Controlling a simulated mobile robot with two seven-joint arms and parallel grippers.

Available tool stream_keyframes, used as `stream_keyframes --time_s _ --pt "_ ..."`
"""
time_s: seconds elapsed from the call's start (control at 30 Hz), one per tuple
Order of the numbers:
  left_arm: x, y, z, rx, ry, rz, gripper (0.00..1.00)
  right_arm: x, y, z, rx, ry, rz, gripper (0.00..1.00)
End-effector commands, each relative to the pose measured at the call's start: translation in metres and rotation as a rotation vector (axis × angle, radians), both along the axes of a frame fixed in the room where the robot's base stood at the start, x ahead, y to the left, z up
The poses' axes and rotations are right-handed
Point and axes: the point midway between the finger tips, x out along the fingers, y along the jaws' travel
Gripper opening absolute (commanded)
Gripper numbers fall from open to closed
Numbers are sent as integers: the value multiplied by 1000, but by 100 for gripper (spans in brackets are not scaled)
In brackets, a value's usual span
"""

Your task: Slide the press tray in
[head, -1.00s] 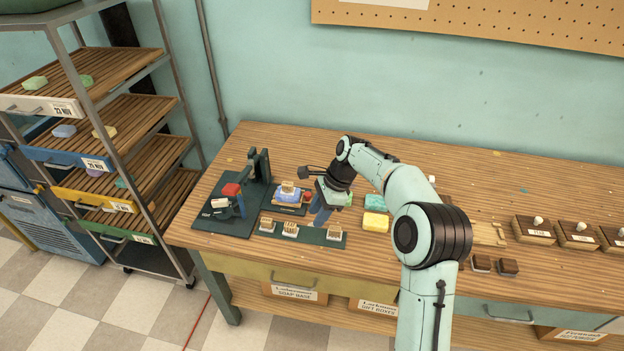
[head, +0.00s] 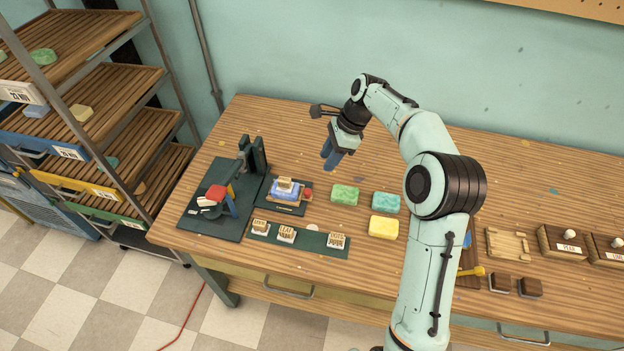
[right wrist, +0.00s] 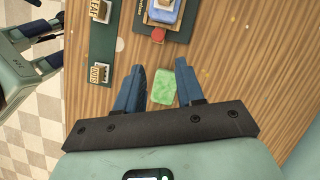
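The press tray (head: 287,208) is a dark plate on the bench, just right of the press (head: 247,160), which stands on a dark green base. On the tray lie a blue soap and a wooden stamp (head: 285,184), with a red knob (head: 307,193) at its right side. My right gripper (head: 330,162) is up and to the right of the tray, apart from it. In the right wrist view its fingers (right wrist: 162,70) are spread and empty, with a green soap (right wrist: 162,87) below. My left gripper (right wrist: 55,45) shows at that view's left edge, fingers apart and empty.
Green (head: 345,195), teal (head: 386,202) and yellow (head: 383,228) soaps lie right of the tray. A green strip (head: 312,241) with several stamps lies in front. A drying rack (head: 95,120) stands left of the bench. The bench behind the tray is clear.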

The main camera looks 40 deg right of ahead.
Motion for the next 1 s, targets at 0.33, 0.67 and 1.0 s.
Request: stream_keyframes --time_s 0.33,0.67,1.0 --pt "-8 0 -12 0 9 1 43 10 21 -60 4 6 3 38" --pt "-11 0 -17 0 12 0 43 21 41 -110 3 4 2 38" --pt "-11 0 -18 0 12 0 43 24 44 -121 1 2 1 38"
